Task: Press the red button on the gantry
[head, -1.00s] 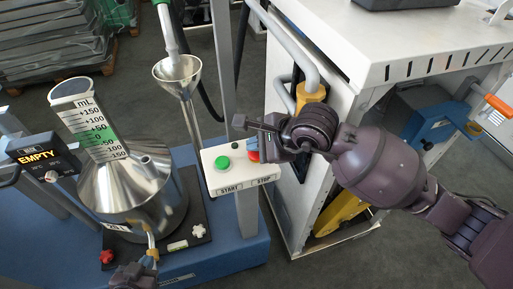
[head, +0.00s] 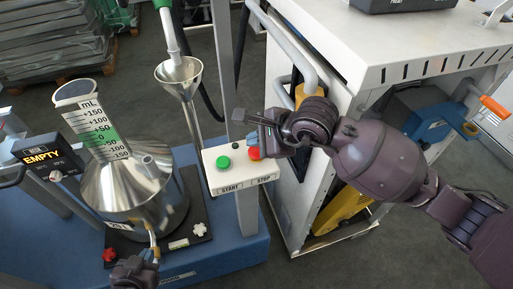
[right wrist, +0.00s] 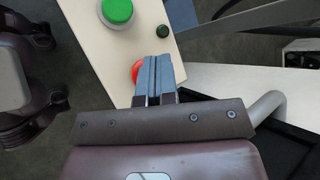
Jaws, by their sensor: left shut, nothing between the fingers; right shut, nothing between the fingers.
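The red button (head: 254,153) sits at the right end of a pale control panel (head: 211,156) on the gantry post, above the label STOP. A green button (head: 224,163) is to its left, above START. My right gripper (head: 262,120) is shut and empty, just above and behind the red button in the head view. In the right wrist view its closed fingers (right wrist: 159,72) overlap the red button (right wrist: 136,71) and hide its right part; contact cannot be told. My left gripper (head: 135,273) is low at the left, shut and empty, partly cut off by the bottom edge.
A steel vessel (head: 140,190) with a mL scale and a display reading EMPTY (head: 45,156) stand at the left on a blue base. A steel funnel (head: 180,75) is behind the panel. A white cabinet (head: 290,190) stands close at the right.

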